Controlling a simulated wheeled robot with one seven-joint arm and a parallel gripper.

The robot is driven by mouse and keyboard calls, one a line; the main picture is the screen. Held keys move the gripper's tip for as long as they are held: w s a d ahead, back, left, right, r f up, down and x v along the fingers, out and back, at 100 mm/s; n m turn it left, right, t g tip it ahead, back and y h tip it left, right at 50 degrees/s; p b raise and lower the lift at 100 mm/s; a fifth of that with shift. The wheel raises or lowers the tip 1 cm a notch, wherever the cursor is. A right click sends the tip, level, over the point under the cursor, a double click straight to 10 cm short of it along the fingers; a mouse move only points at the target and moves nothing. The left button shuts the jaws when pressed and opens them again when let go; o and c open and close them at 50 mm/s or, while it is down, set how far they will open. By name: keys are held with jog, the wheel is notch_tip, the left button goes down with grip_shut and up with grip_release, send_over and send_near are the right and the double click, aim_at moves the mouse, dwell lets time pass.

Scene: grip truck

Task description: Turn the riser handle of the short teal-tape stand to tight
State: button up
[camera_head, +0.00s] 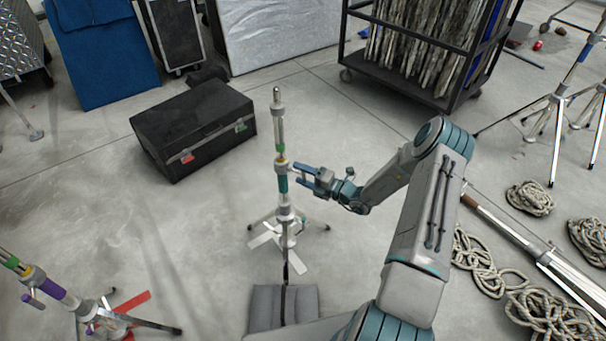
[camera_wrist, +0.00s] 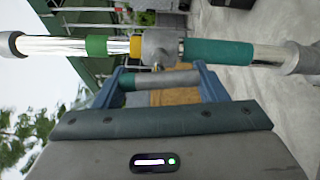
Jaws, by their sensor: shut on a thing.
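The short teal-tape stand (camera_head: 283,185) stands upright on splayed legs in the middle of the head view. It has a green band above a grey collar and teal tape below. In the wrist view the stand (camera_wrist: 218,52) lies across the top of the picture. My gripper (camera_head: 301,174) reaches in from the right at collar height, and its blue fingers (camera_wrist: 162,82) are shut on the riser handle (camera_wrist: 170,79). The grey handle bar lies crosswise between the fingers, just off the collar (camera_wrist: 159,47). I cannot tell from the picture how tight it is.
A black case (camera_head: 195,125) lies behind and left of the stand. A purple-tape stand (camera_head: 52,289) is at the lower left. A grey sandbag (camera_head: 266,306) lies in front of the legs. Rope coils (camera_head: 530,198) and taller stands are at right. A wheeled rack (camera_head: 440,85) stands behind.

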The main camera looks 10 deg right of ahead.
jog(key=o, duration=1)
jog(key=p+v, duration=0.1)
jog(key=v, duration=1.3)
jog(key=shift+a, duration=0.1)
